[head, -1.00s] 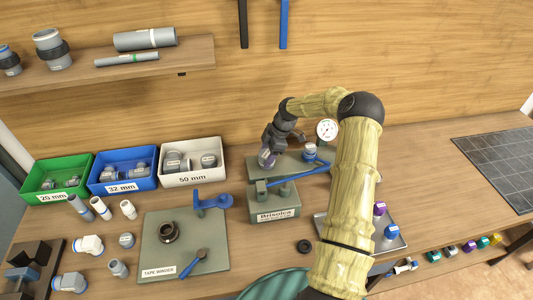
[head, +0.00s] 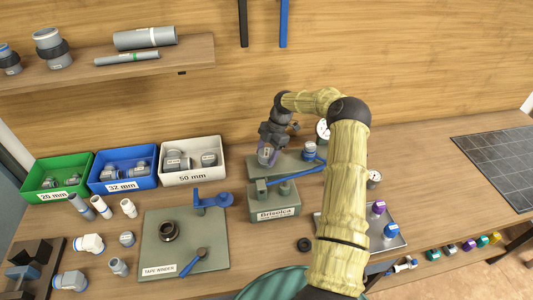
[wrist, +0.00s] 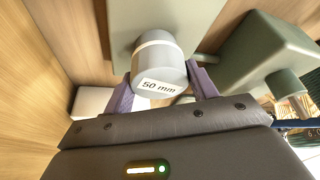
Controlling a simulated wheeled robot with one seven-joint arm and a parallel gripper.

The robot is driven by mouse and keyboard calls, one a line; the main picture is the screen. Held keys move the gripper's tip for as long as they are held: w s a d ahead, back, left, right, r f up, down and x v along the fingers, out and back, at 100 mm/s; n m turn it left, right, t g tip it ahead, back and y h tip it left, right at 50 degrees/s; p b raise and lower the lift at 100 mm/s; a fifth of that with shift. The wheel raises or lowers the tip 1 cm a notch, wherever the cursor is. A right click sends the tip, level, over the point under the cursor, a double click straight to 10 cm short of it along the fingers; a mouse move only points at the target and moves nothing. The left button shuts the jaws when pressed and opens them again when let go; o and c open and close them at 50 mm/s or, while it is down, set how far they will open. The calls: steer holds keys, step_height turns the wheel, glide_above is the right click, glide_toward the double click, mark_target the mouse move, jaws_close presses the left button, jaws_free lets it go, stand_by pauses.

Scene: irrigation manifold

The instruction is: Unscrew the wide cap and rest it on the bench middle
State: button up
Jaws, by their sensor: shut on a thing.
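My gripper (head: 268,156) is over the back left part of the grey-green Brisolca manifold block (head: 274,212). In the wrist view, my gripper (wrist: 163,88) has its purple fingers on either side of a grey cap (wrist: 160,62) labelled "50 mm", with a pale band around it. The fingers are shut on this wide cap. A flat grey-green surface lies beyond the cap, and I cannot tell whether the cap is still on its thread. In the head view the cap is mostly hidden by the gripper. The bench (head: 330,260) runs beneath everything.
A blue lever (head: 297,172) and a blue-banded fitting (head: 310,149) are on the manifold. A metal tray (head: 399,239) with purple and blue caps is to the right. A tape winder board (head: 155,220) and three bins lie left.

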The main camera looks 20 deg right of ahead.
mark_target(267, 152)
steer(key=shift+f+n+g, duration=0.2)
steer(key=shift+n+g, duration=0.2)
steer(key=shift+n, duration=0.7)
steer(key=o, duration=0.7)
steer(key=shift+s+n, duration=0.1)
steer(key=shift+n, duration=0.3)
steer(key=o, duration=0.5)
steer(key=shift+r, duration=0.1)
steer(key=shift+c, duration=0.2)
steer(key=shift+r+p, duration=0.3)
steer(key=shift+r, duration=0.6)
steer(key=c, duration=1.1)
steer(key=shift+r+p, duration=1.4)
steer(key=shift+r, duration=1.1)
